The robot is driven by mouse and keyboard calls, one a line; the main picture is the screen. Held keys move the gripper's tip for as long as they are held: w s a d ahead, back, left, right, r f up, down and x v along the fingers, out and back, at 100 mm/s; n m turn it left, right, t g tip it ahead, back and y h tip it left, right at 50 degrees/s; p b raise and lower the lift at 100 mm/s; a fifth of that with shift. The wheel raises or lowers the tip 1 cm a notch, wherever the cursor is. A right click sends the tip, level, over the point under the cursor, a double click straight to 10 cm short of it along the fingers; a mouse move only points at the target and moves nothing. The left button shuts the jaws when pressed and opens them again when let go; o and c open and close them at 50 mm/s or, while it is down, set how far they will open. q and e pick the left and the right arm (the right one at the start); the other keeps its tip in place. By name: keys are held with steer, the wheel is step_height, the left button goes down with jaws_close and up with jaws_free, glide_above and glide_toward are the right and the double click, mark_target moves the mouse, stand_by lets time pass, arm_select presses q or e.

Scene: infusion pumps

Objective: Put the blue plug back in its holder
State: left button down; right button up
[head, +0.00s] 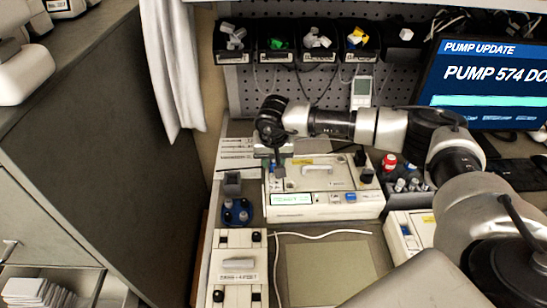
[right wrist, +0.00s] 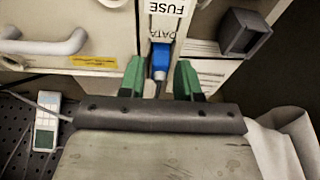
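The blue plug (right wrist: 160,60) is at the DATA slot of the pump, below the FUSE label, in the right wrist view. A dark cable runs from it toward my gripper. My right gripper (right wrist: 159,80) has its green fingers on either side of the plug, with a small gap showing on both sides. In the head view the right gripper (head: 279,165) points down at the left back of the cream pump (head: 325,205); the plug is hidden there. A grey square open holder (head: 232,183) stands left of the pump, also in the right wrist view (right wrist: 243,33). My left gripper is not in view.
A blue round rack (head: 237,212) and a second cream device (head: 237,265) stand left and front. A tan mat (head: 328,270) lies clear in front of the pump. A pegboard with black bins (head: 300,45) and a monitor (head: 490,85) are behind.

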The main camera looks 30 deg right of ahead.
steer(key=shift+c, duration=0.2)
jaws_close()
steer(key=shift+r+p, duration=1.45)
steer(key=shift+r, duration=1.65)
